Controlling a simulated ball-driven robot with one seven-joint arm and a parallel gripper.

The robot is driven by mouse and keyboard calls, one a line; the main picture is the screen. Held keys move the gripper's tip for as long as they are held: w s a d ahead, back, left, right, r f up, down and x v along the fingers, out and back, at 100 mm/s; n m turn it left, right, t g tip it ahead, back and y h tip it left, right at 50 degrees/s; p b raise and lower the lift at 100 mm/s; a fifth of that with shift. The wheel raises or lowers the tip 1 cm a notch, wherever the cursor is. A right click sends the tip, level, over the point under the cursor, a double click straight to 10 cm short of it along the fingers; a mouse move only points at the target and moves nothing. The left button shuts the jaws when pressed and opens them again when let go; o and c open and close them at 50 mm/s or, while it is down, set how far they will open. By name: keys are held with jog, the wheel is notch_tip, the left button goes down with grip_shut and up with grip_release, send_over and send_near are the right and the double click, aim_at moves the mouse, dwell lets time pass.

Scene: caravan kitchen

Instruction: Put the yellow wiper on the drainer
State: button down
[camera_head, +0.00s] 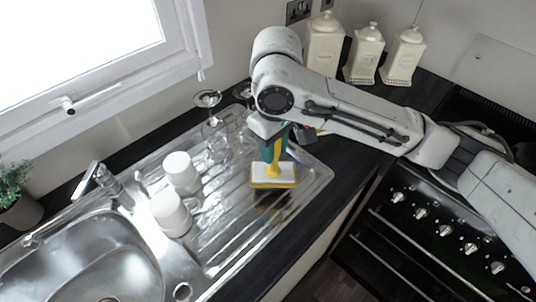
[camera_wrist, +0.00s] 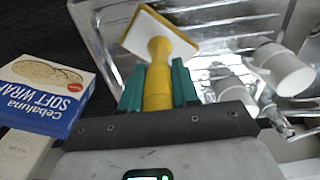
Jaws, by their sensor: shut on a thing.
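The yellow wiper (camera_head: 273,172) has a yellow handle and a flat white and yellow head. My gripper (camera_head: 274,140) with green fingers is shut on its handle, and the head points down over the right part of the metal drainer (camera_head: 225,222). In the wrist view the wiper (camera_wrist: 158,60) extends from between the green fingers (camera_wrist: 157,88), its head over the shiny drainer (camera_wrist: 225,25). I cannot tell whether the head touches the drainer. The upper handle is hidden by my gripper.
Two white mugs (camera_head: 181,172) (camera_head: 170,213) stand on the drainer's left side, near the sink (camera_head: 85,265). Glasses (camera_head: 208,98) stand at the back. Canisters (camera_head: 365,55) line the wall. A Soft Wrap box (camera_wrist: 45,92) shows in the wrist view. The drainer's front middle is clear.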

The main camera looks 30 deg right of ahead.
jog(key=shift+w+f, duration=0.95)
jog(key=shift+f, duration=0.2)
jog(key=shift+a+f, duration=0.1)
jog(key=shift+f, duration=1.45)
jog(key=shift+f, duration=0.1)
jog(key=c, duration=0.8)
grip_release()
jog(key=shift+c, duration=0.2)
notch_tip(320, 180, up, 12)
